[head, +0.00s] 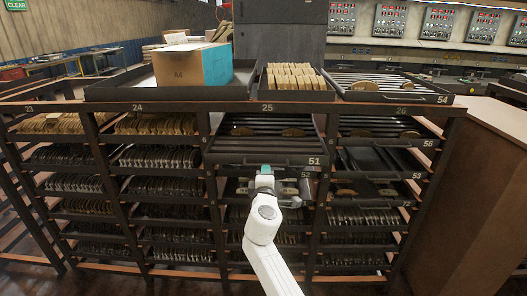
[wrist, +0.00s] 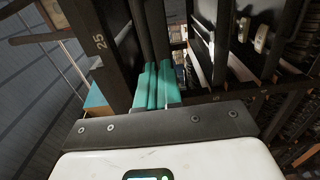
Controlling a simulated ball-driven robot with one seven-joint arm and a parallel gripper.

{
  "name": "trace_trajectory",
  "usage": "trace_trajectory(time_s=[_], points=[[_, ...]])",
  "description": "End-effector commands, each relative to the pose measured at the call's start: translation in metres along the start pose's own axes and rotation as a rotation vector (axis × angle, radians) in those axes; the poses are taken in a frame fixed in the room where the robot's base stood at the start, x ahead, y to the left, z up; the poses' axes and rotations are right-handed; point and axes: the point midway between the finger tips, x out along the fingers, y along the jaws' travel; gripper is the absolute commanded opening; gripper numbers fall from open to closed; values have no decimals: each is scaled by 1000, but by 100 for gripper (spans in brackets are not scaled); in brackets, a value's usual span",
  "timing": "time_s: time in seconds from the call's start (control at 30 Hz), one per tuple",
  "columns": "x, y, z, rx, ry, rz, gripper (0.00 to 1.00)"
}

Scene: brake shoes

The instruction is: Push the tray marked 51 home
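The tray marked 51 (head: 262,158) is a dark slatted tray in the top row under label 25. It stands out from the rack toward me, with a few brown brake shoes far back inside. My gripper (head: 265,170) is at its front, just below its front edge near the middle. In the wrist view the teal fingers (wrist: 157,85) lie side by side, shut, with nothing visible between them. A dark bar lies just past their tips. I cannot tell whether they touch the tray.
A tray marked 52 (head: 305,174) sits below, partly hidden by my arm. Trays 56 (head: 427,143) and 53 (head: 416,176) are to the right. On top are tray 54 (head: 442,99), a bin of shoes (head: 295,96) and a cardboard box (head: 178,75).

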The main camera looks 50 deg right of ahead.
Motion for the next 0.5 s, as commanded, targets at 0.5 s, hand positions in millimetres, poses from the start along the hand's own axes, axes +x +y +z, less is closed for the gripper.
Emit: trace_trajectory(time_s=[0.5], points=[[39,-5,3,1,-5,-6,0]])
